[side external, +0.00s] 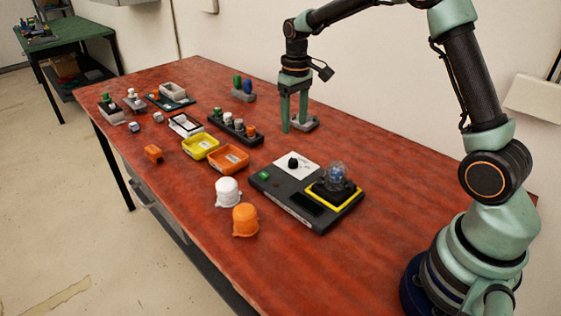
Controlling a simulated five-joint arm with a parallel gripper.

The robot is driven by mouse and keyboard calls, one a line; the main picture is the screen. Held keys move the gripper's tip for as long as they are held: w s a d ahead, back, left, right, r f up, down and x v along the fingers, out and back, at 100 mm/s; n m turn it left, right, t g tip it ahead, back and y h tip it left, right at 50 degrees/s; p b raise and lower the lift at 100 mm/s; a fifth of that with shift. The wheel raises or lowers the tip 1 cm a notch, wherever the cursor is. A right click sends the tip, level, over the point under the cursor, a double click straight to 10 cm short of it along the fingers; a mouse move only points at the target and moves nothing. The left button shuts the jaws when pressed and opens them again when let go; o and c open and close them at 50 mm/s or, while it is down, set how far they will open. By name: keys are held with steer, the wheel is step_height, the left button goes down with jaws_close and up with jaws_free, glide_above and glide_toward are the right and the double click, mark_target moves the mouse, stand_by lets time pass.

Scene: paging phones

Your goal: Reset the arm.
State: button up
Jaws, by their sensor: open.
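My arm rises from the right end of the red table (330,260) and bends over toward its back edge. My gripper (294,122) points down with two pale green fingers, open, with a gap between them. It is low over the table beside a small grey stand (311,124), partly hidden behind the fingers. I cannot tell whether the fingers touch the stand. I see no object held between them.
A black device (272,187) with a clear-domed part (338,176) stands at front right. White (228,191) and orange (245,219) cups are nearby.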

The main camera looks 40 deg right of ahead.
steer(key=shift+r, duration=0.1)
steer(key=s+a+r+t, duration=0.3)
steer(key=s+a+r, duration=0.1)
steer(key=s+r, duration=0.55)
steer(key=s+a+t, duration=0.2)
steer(key=s+a, duration=0.1)
steer(key=s, duration=0.6)
steer(key=shift+a+r+t, duration=0.15)
steer(key=shift+r+t, duration=0.15)
